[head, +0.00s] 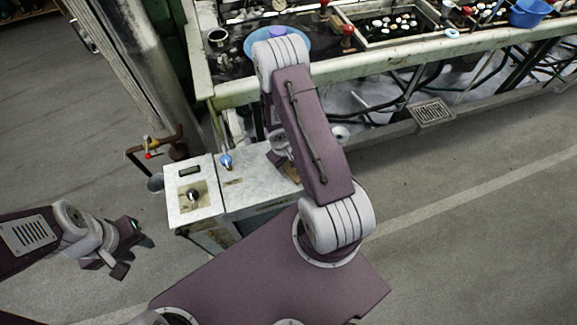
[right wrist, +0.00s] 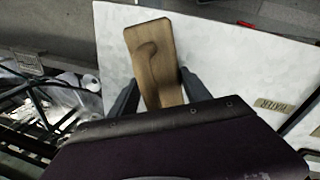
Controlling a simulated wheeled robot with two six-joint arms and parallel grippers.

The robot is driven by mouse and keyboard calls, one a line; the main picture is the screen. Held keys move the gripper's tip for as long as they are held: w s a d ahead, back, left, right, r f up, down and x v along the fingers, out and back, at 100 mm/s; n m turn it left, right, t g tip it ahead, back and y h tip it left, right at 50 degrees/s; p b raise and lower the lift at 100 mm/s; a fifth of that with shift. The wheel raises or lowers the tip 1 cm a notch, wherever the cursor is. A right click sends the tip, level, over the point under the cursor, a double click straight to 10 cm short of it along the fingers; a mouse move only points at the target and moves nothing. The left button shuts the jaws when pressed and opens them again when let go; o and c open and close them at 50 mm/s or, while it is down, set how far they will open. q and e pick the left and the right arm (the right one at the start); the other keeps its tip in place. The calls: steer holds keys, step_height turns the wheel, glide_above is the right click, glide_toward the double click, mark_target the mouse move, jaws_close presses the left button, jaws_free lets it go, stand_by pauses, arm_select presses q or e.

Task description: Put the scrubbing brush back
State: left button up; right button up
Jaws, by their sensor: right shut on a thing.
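The scrubbing brush (right wrist: 152,50) shows a flat wooden back with a rounded end in the right wrist view. My right gripper (right wrist: 157,88) is shut on it, with one dark finger on each side. The brush is over a pale cabinet top (right wrist: 225,55); I cannot tell whether it touches it. The bristles are hidden. In the head view my right arm covers most of the gripper, and only a small brown bit of the brush (head: 292,172) shows beside it. My left gripper (head: 127,249) is open and empty over the floor at the left.
The cabinet (head: 245,196) has a dark knob and a blue-handled valve (head: 226,161) on it. Behind it stands the long basin bench (head: 400,61) with a blue basin (head: 303,37), red knobs and pipes below. A red-handled pipe (head: 152,146) stands left of the cabinet. Floor is free at the right.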

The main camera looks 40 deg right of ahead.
steer(key=shift+f, duration=0.55)
arm_select(q)
steer(key=shift+f, duration=0.25)
arm_select(e)
steer(key=shift+r, duration=0.1)
steer(key=o, duration=1.3)
arm_select(q)
steer(key=shift+f, duration=0.1)
